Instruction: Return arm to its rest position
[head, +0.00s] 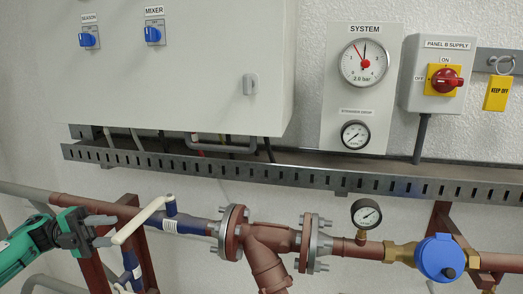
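My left arm comes in from the lower left with a green link. Its dark gripper (102,231) is in front of the pipework. Its two grey fingers are apart, with a gap between them, and hold nothing that I can see. A cream lever handle (140,221) on a blue valve body (171,208) is just right of the fingertips. I cannot tell whether the fingertips touch it. My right gripper is not in view.
Brown pipes with a flanged strainer (266,250), a small gauge (366,214) and a blue round meter (440,257) run right of the gripper. A slotted cable tray (290,174) crosses above. A grey cabinet (190,80) and SYSTEM panel (335,115) are on the wall.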

